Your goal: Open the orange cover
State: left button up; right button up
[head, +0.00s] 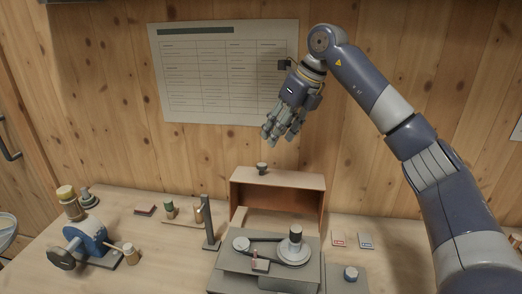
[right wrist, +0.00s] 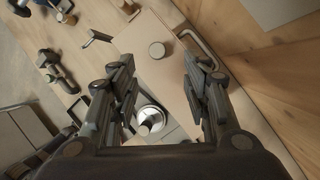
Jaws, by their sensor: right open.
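The orange cover (head: 278,181) is a box-like, orange-brown housing with a paler top, behind the grey mixer base (head: 225,265) on the bench. A small dark knob (head: 262,168) stands on its top. In the right wrist view the cover's pale top (right wrist: 165,72) lies between and beyond my fingers, with the round knob (right wrist: 157,50) and a curved handle (right wrist: 196,44) at its edge. My right gripper (head: 284,139) is open and empty, well above the cover, fingers pointing down. It frames the cover in the right wrist view (right wrist: 161,78). My left gripper is out of view.
A round metal pan (head: 293,253) and small pulley (head: 241,244) sit on the mixer. A dark post (head: 208,222) stands at its left. A blue motor-like machine (head: 86,238) is farther left. A paper chart (head: 222,70) hangs on the wooden wall behind my gripper.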

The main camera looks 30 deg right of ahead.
aim_at(262, 164)
jog(key=x, duration=0.1)
jog(key=p+x, duration=0.1)
jog(key=x, duration=0.3)
jog(key=shift+s+a+f, duration=0.25)
jog(key=shift+s, duration=0.1)
jog(key=p+x, duration=0.1)
jog(key=x, duration=0.3)
jog(key=shift+w+f, duration=0.2)
jog(key=shift+f, duration=0.1)
jog(key=shift+c, duration=0.4)
grip_shut()
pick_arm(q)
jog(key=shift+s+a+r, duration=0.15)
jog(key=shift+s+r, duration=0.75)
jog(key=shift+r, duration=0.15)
pick_arm(e)
jog(key=shift+w, duration=0.1)
